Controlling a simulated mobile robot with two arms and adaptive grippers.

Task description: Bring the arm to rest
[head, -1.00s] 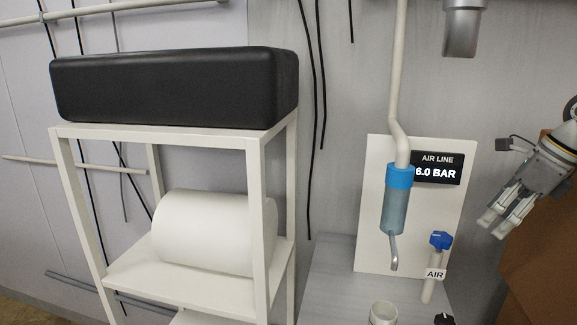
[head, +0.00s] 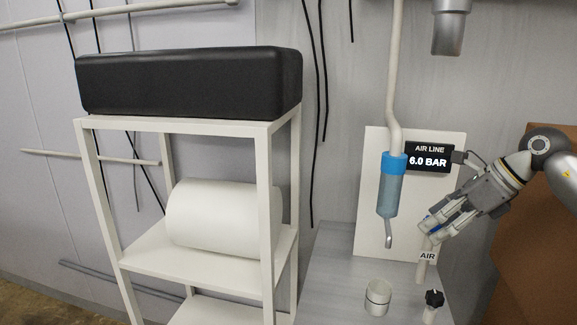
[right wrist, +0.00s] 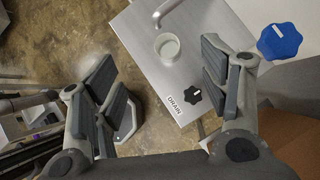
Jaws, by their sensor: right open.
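My right gripper (head: 432,232) is open and empty in the head view. Its fingers overlap the blue AIR valve handle (head: 431,224) in the picture and hide much of it. In the right wrist view the two fingers (right wrist: 158,70) stand wide apart. There the blue handle (right wrist: 279,42) lies outside the right finger, with nothing between the fingers gripped. The right arm (head: 550,160) comes in from the right edge. My left gripper is in neither view.
A filter with a blue collar (head: 393,165) hangs before the air line panel (head: 455,205). A cup (head: 378,297) and a black DRAIN knob (head: 434,298) are on the grey bench (head: 335,270). A white shelf (head: 190,128) holds a black box (head: 190,82) and a white cylinder (head: 220,217).

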